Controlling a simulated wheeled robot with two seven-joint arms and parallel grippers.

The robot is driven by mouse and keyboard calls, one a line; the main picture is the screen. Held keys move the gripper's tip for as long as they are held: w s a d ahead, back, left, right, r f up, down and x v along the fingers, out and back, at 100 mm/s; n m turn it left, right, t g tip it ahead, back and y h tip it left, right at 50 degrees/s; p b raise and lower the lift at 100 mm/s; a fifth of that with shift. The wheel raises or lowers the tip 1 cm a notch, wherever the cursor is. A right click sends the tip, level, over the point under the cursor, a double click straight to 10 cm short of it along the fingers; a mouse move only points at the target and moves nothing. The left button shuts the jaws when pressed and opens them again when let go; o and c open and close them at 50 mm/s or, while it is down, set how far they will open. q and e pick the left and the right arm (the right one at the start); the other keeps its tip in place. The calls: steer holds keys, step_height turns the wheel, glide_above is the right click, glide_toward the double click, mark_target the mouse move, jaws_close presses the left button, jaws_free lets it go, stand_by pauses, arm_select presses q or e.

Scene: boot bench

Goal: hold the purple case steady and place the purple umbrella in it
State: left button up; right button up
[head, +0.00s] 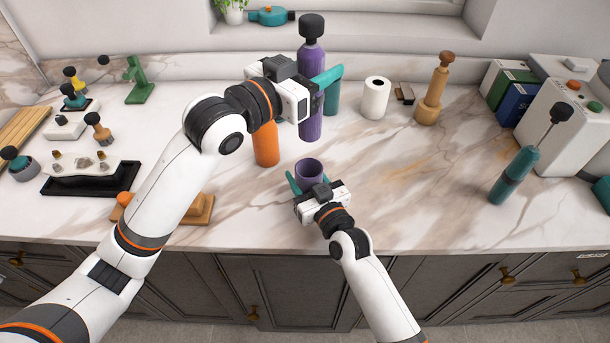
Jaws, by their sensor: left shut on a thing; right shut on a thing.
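The purple umbrella (311,60) stands upright with its dark knob end up. My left gripper (326,78) is shut on it around its middle and hides part of it. The umbrella's lower end shows just above and behind the purple case in the picture, apart from it. The purple case (309,171) is a short open cup, upright, near the front of the counter. My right gripper (309,184) is shut on the case from the front, with a teal finger showing at its left side. The case's lower part is hidden by the gripper.
An orange cylinder (265,146) stands left of the case, and a teal cylinder (333,98) behind the umbrella. A white roll (375,98), a brown umbrella-like piece (431,98) and a teal one (514,175) stand to the right. The counter right of the case is clear.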

mark_target(315, 131)
arm_select(q)
steer(key=shift+f, duration=6.35)
steer(key=o, duration=1.2)
steer(key=shift+a, duration=0.1)
steer(key=v, duration=1.2)
